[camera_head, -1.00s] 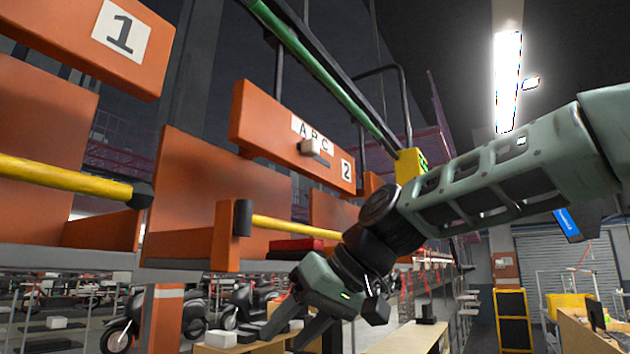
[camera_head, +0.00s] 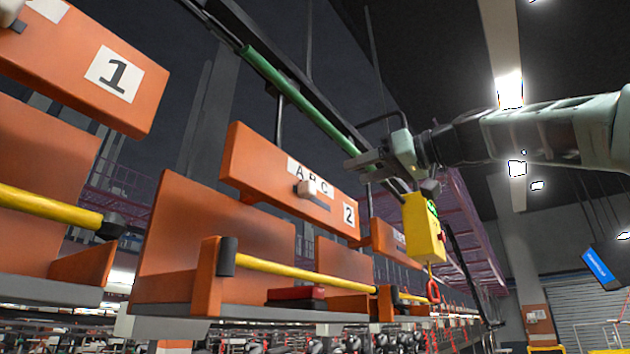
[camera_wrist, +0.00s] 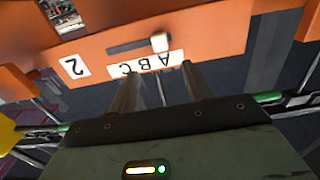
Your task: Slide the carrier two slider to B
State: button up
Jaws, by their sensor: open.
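The carrier two panel (camera_head: 250,172) is an orange board with a "2" label and an "A B C" strip (camera_head: 321,186). Its slider (camera_head: 306,188) is a small pale knob. In the wrist view, where the board shows upside down, the slider (camera_wrist: 160,42) sits in a dark slot (camera_wrist: 126,49) at the A end. My gripper (camera_head: 360,168) is open and empty, to the right of and slightly above the slider in the head view. In the wrist view my gripper (camera_wrist: 159,70) has its two fingers apart, pointing at the strip. The slider appears beyond the fingertips, with no visible contact.
A yellow control box (camera_head: 424,228) hangs just below my gripper. A green rail (camera_head: 300,98) runs overhead. A yellow bar (camera_head: 305,273) and a red object (camera_head: 296,294) are below the panel. Carrier one (camera_head: 95,70) is at left.

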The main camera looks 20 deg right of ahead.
aim_at(314, 187)
jog(key=p+x, duration=0.5)
jog(key=x, duration=0.6)
jog(key=shift+r, duration=0.15)
jog(key=shift+w+a+p, duration=0.25)
jog(key=shift+w+p, duration=0.05)
jog(key=shift+w, duration=0.1)
